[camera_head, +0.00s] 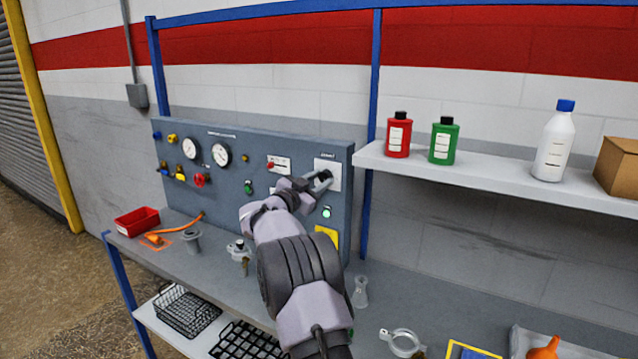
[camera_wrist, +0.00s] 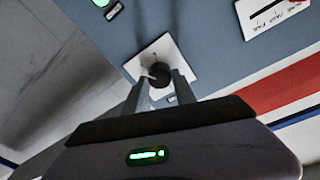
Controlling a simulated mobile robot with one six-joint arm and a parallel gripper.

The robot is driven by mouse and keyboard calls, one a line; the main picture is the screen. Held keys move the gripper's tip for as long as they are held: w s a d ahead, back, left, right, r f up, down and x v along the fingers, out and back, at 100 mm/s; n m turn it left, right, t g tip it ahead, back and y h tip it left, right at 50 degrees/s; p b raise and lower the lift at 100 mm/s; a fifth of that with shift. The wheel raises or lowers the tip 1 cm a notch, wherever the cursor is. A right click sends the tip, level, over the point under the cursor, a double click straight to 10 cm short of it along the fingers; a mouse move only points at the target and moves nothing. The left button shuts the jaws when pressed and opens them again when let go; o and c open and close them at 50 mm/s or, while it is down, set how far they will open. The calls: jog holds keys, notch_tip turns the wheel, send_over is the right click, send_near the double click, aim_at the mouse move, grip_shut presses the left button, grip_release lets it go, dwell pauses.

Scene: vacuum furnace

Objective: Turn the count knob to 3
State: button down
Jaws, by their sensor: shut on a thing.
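The count knob (camera_wrist: 159,75) is a round black knob with a pale pointer mark, set on a white square plate (camera_wrist: 183,53) on the grey control panel. In the head view the plate (camera_head: 332,166) is at the panel's upper right, and my gripper partly covers the knob there. My gripper (camera_wrist: 160,82) is shut on the knob, one finger on each side of it; it also shows in the head view (camera_head: 322,180). The numbers around the knob are too small to read, so I cannot tell the setting.
The panel (camera_head: 235,150) also carries gauges (camera_head: 221,154), a red valve handle (camera_head: 200,180), a red switch (camera_head: 271,165) and a lit green button (camera_head: 326,212). A shelf (camera_head: 480,177) with bottles stands to the right. The bench below holds a red bin (camera_head: 137,221) and a glass flask (camera_head: 360,293).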

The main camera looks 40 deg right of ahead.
jog(key=shift+m, duration=0.5)
jog(key=c, duration=1)
grip_release()
jog(key=p+v, duration=0.2)
jog(key=v, duration=1.5)
jog(key=shift+a, duration=0.25)
